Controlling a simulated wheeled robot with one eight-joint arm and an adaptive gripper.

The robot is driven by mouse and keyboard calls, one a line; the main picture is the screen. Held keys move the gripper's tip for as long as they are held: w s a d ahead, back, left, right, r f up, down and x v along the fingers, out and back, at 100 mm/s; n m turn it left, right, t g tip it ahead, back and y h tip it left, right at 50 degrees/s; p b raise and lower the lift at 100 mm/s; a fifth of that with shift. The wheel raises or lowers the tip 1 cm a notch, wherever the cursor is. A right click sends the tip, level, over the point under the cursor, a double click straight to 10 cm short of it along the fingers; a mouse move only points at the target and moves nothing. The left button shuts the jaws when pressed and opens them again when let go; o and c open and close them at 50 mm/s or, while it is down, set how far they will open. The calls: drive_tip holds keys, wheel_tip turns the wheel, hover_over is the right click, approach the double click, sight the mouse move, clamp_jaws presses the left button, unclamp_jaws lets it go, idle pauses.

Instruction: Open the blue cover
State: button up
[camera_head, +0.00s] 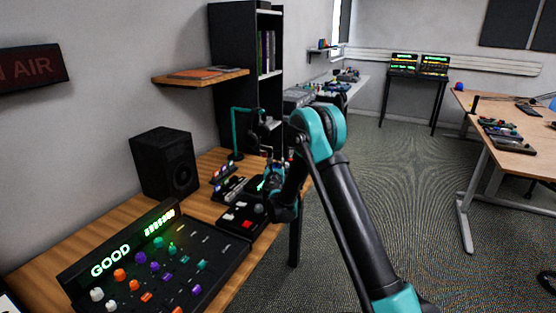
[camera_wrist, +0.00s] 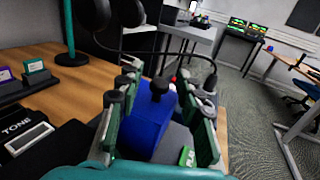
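The blue cover (camera_wrist: 150,125) shows in the wrist view as a blue block with a dark knob on top. It sits between the two green fingers of my gripper (camera_wrist: 158,95), which are spread apart, one on each side of it. I cannot tell whether either finger touches it. In the head view my gripper (camera_head: 272,180) is over the right end of the wooden desk, and my arm hides most of what lies under it.
A mixing panel (camera_head: 160,260) reading GOOD and a black box with red and white buttons (camera_head: 241,219) are on the desk. A speaker (camera_head: 165,162) and a teal headphone stand (camera_head: 236,130) stand behind. Open floor (camera_head: 390,180) lies to the right.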

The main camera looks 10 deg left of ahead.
drive_tip(key=shift+w, duration=0.2)
drive_tip(key=shift+c, duration=0.4)
clamp_jaws()
